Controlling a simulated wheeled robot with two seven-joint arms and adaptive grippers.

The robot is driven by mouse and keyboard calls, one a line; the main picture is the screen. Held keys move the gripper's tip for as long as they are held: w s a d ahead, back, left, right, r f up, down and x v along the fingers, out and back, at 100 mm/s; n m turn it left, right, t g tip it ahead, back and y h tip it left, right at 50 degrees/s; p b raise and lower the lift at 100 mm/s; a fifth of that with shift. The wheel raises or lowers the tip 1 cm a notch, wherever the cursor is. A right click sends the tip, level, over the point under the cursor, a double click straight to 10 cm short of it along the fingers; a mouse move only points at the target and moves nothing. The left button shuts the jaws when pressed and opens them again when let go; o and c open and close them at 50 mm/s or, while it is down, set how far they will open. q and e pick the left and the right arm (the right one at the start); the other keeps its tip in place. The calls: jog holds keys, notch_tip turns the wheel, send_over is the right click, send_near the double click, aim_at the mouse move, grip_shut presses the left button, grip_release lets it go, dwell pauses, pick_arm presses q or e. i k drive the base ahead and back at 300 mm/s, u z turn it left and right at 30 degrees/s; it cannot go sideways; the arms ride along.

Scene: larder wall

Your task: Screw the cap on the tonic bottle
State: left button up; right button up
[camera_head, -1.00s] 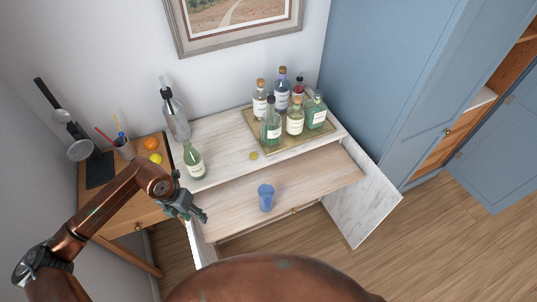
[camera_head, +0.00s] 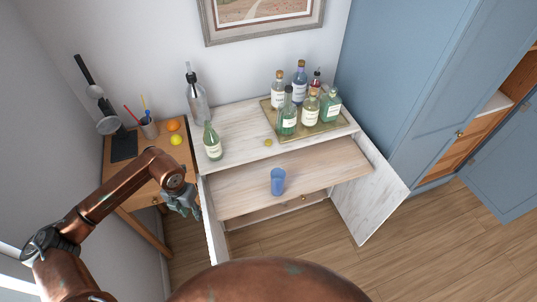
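A green bottle with a pale label (camera_head: 213,147), which I take for the tonic bottle, stands upright on the left of the cabinet's white marbled top. Its mouth is too small to make out clearly. A small round yellow-gold piece (camera_head: 268,142), looking like a cap, lies on the top to the right of the bottle, apart from it. My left gripper (camera_head: 189,213) hangs below and left of the bottle, by the cabinet's left front side, touching neither. Its fingers point down; their gap is unclear. My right gripper is out of view.
A blue cup (camera_head: 278,181) stands on the pulled-out wooden shelf (camera_head: 240,188). A gold tray (camera_head: 330,127) holds several bottles at the back right. A side table (camera_head: 120,173) with fruit is left. The cabinet doors stand open.

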aim_at(210, 139)
jog(key=k, duration=0.3)
jog(key=z, duration=0.7)
jog(key=i, duration=1.6)
jog(key=u, duration=0.3)
